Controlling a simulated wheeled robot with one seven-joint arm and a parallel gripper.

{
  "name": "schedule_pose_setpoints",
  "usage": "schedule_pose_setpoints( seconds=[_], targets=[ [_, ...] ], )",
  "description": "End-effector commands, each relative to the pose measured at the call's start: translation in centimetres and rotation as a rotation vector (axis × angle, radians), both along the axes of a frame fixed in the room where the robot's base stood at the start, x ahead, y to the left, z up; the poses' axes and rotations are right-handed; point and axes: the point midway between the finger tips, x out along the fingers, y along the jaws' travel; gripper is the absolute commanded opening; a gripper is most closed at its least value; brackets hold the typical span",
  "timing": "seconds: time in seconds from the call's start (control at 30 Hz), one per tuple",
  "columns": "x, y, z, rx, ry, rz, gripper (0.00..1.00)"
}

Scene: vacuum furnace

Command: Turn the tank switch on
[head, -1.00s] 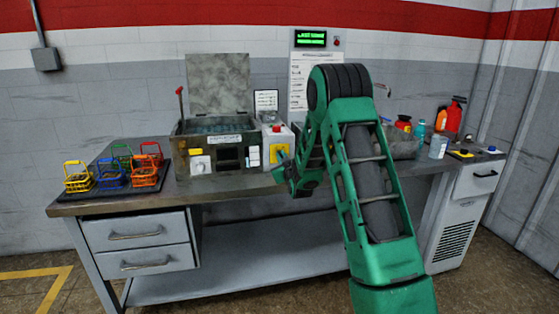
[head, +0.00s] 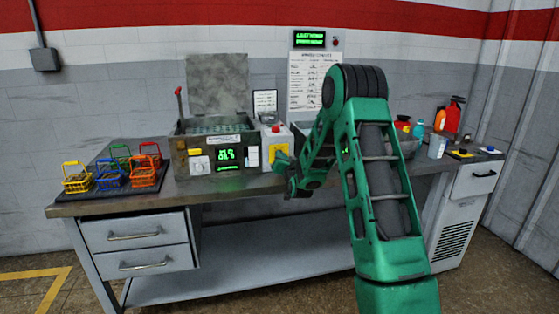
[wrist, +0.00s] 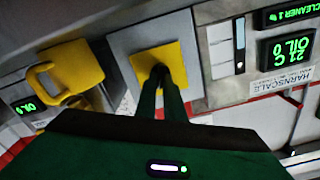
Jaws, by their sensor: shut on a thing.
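My gripper (wrist: 163,88) is shut on the tank switch, at the middle of a yellow square plate (wrist: 177,57) in the wrist view. The fingers cover most of the switch, so its exact angle is hidden. In the head view my gripper (head: 279,170) is at the front of the white box with a red button (head: 276,129), just right of the tank (head: 180,155). The tank's lid stands open. The tank display (head: 228,157) is lit green; it also shows lit in the wrist view (wrist: 289,52), which sees the panel upside down.
A dark tray of small coloured baskets (head: 78,182) stands left on the bench (head: 150,203). In the wrist view a yellow handled part (wrist: 75,72) sits beside the plate. My arm hides part of the right bench. A fire extinguisher (head: 453,115) and bottles stand far right.

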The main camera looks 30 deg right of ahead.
Motion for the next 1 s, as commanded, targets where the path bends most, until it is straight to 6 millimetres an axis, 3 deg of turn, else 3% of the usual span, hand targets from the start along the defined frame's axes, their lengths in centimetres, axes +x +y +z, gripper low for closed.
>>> schedule_pose_setpoints(
  seconds=[0.3,0.77,0.8,0.87,1.0],
  targets=[
    [-0.03,0.20,-0.30,0.095,-0.021,0.003,0.00],
    [-0.04,0.21,-0.35,0.109,-0.024,0.003,0.00],
    [-0.04,0.22,-0.36,0.108,-0.024,0.003,0.13],
    [-0.04,0.19,-0.34,0.107,-0.024,0.003,0.27],
    [-0.03,0.11,-0.23,0.106,-0.026,0.002,0.27]
  ],
)
